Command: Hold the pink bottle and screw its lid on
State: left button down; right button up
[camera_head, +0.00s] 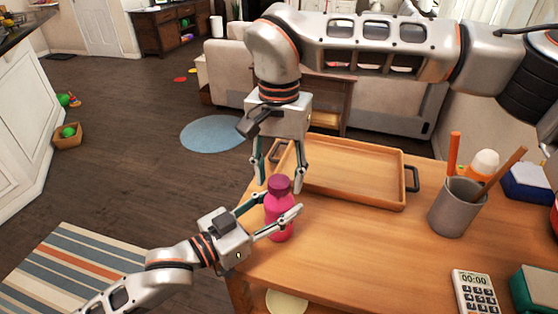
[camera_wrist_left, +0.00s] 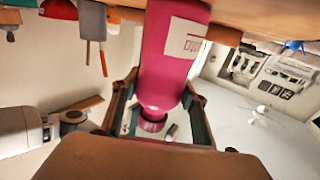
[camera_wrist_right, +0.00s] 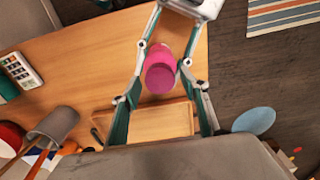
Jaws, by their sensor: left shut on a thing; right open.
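The pink bottle (camera_head: 280,222) stands upright near the table's front left edge; it fills the middle of the left wrist view (camera_wrist_left: 172,60). A darker magenta lid (camera_head: 279,185) sits on its top and also shows from above in the right wrist view (camera_wrist_right: 160,78). I cannot tell how tightly it is seated. My left gripper (camera_head: 282,204) comes in from the left and is shut on the bottle's body. My right gripper (camera_head: 278,184) points down from above, open, with its fingers on either side of the lid and apparently clear of it.
A wooden tray (camera_head: 404,184) with dark handles lies behind the bottle. A grey cup (camera_head: 453,212) with wooden utensils, a calculator (camera_head: 474,292) and a blue box (camera_head: 526,184) are to the right. The table between the bottle and the calculator is clear.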

jog(key=shift+f, duration=0.35)
